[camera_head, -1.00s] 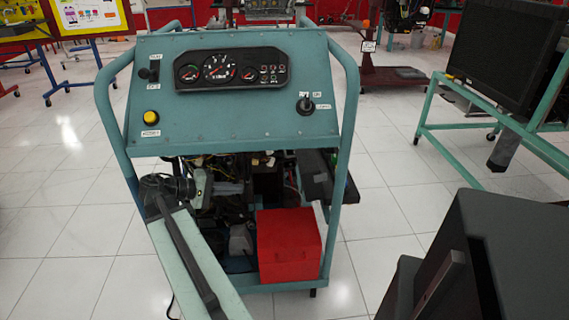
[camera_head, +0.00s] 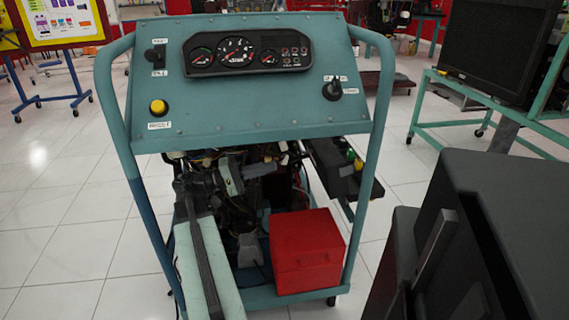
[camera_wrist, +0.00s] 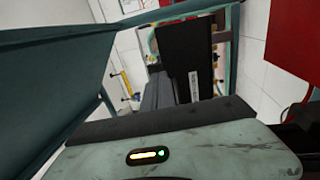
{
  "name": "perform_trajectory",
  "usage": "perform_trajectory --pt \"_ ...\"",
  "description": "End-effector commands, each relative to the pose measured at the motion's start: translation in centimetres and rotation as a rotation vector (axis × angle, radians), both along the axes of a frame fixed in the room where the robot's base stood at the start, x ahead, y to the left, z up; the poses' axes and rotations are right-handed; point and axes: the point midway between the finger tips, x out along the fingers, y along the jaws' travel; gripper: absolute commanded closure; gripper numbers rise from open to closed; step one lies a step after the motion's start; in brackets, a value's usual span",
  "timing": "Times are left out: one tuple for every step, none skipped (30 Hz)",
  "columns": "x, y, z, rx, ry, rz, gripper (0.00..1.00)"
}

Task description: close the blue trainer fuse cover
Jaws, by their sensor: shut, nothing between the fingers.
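The blue trainer (camera_head: 240,95) is a blue-green wheeled frame with a sloping gauge panel, close in front of me. A black box (camera_head: 330,170) with small green and yellow parts showing is on its right side, below the panel. I cannot tell for sure which part is its fuse cover. In the wrist view a black panel (camera_wrist: 187,50) with a white label stands beyond my gripper, apart from it. My gripper (camera_head: 196,184) is shut and empty, in front of the engine bay and left of the black box. Its fingertips are dark and hard to make out against the engine.
A red box (camera_head: 306,252) sits on the trainer's lower shelf at the right. The trainer's right upright (camera_head: 374,150) stands beside the black box. A green stand with a dark screen (camera_head: 500,50) is at the back right. White tiled floor is open to the left.

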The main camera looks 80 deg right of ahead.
Motion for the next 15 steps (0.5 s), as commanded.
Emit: perform_trajectory --pt "-0.7 -0.2 0.3 0.000 0.000 0.000 1.00" --pt "-1.1 -0.4 0.4 0.001 -0.001 0.002 1.00" --pt "-1.8 -0.7 0.6 0.001 -0.001 0.002 1.00" --pt "-2.3 -0.9 0.7 0.000 -0.001 0.003 1.00" --pt "-2.9 -1.2 0.8 0.000 -0.001 0.004 1.00" --pt "-3.7 -1.5 1.0 0.000 -0.001 0.004 1.00" --pt "-4.2 -1.8 1.1 0.000 -0.001 0.006 1.00" --pt "-4.8 -2.1 1.2 0.000 -0.001 0.005 1.00" --pt "-5.5 -2.4 1.3 0.000 -0.001 0.006 1.00" --pt "-6.1 -2.7 1.4 0.001 -0.001 0.007 1.00" --pt "-6.7 -3.0 1.5 0.000 -0.001 0.006 1.00" --pt "-7.3 -3.3 1.7 0.001 -0.001 0.008 1.00" --pt "-7.9 -3.5 1.8 0.001 -0.001 0.008 1.00" --pt "-8.4 -3.8 1.8 0.001 -0.001 0.007 1.00" --pt "-8.9 -4.1 1.9 0.001 -0.001 0.009 1.00"
